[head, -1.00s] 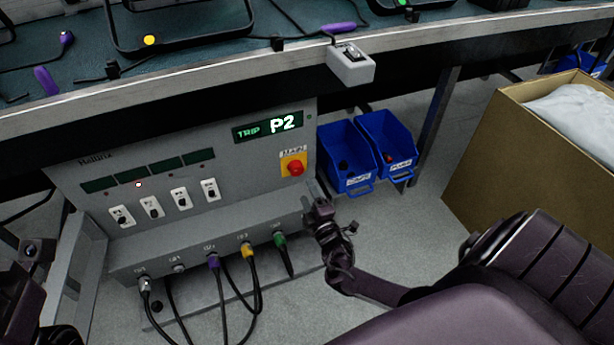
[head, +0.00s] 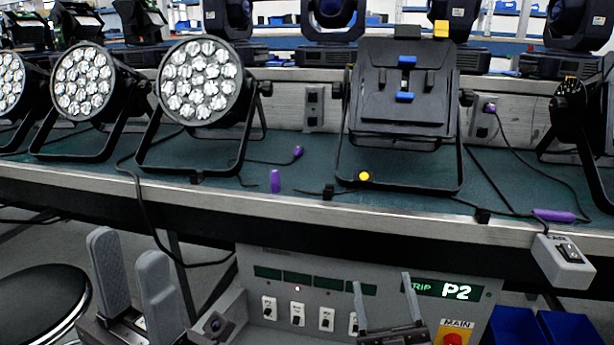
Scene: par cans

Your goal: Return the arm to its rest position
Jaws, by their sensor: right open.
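My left gripper (head: 133,270) is at the lower left, with two grey fingers pointing up and a clear gap between them. It is open and empty, in front of the bench's lower front. My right gripper (head: 386,295) is at the bottom, right of the middle. Its two thin fingers stand apart with nothing between them, in front of the grey power panel (head: 262,256) with its "TRIP P2" display (head: 447,289). Most of both arms is below the picture edge or hidden.
A workbench (head: 215,180) spans the view with several par cans (head: 200,82), one turned back-on (head: 405,95). Purple connectors (head: 276,181) and cables lie on it. A switch box (head: 563,262) hangs at its front edge. Blue bins (head: 515,325) and a black stool (head: 40,300) stand below.

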